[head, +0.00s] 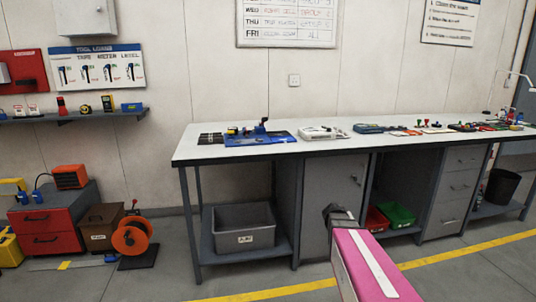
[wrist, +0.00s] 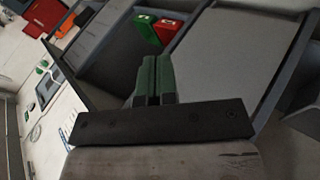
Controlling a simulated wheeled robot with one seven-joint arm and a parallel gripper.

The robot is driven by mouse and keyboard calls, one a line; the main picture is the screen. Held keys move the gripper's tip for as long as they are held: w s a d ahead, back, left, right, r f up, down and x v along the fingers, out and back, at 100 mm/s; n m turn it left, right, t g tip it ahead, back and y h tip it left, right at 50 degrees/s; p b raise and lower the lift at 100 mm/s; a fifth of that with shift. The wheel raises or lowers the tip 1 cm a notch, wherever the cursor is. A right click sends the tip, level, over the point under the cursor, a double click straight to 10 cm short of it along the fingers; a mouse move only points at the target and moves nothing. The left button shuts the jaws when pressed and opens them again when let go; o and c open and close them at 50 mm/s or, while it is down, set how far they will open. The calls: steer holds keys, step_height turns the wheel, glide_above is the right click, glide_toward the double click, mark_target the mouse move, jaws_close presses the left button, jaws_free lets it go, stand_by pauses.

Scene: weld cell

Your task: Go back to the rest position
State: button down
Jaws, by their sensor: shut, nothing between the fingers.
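My gripper (head: 341,216) is in front of the workbench (head: 330,148), below the level of its top, at the end of my pink arm. In the wrist view my gripper (wrist: 157,80) shows two green-grey fingers pressed together with nothing between them. It is apart from the bench, with the cabinet door (head: 332,190) behind it. In the wrist view the scene is tilted, and the bench's underside and open shelf bay show beyond the fingers.
A blue mat (head: 262,137) and several small items lie on the bench top. Under it are a grey bin (head: 244,229), a red bin (head: 376,220) and a green bin (head: 399,214). An orange reel (head: 131,236) and a red toolbox (head: 52,220) stand left. Floor in front is clear.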

steer(key=s+a+f+g+y, duration=0.1)
steer(key=s+a+y, duration=0.3)
steer(key=s+a, duration=0.4)
steer(key=s+a+f+g+y, duration=0.1)
steer(key=s+a+g+y, duration=0.2)
steer(key=s+a, duration=0.6)
steer(key=shift+s+a+f+m+y, duration=0.2)
steer(key=shift+a+f+m+y, duration=0.15)
steer(key=shift+a+y, duration=0.2)
stand_by(0.4)
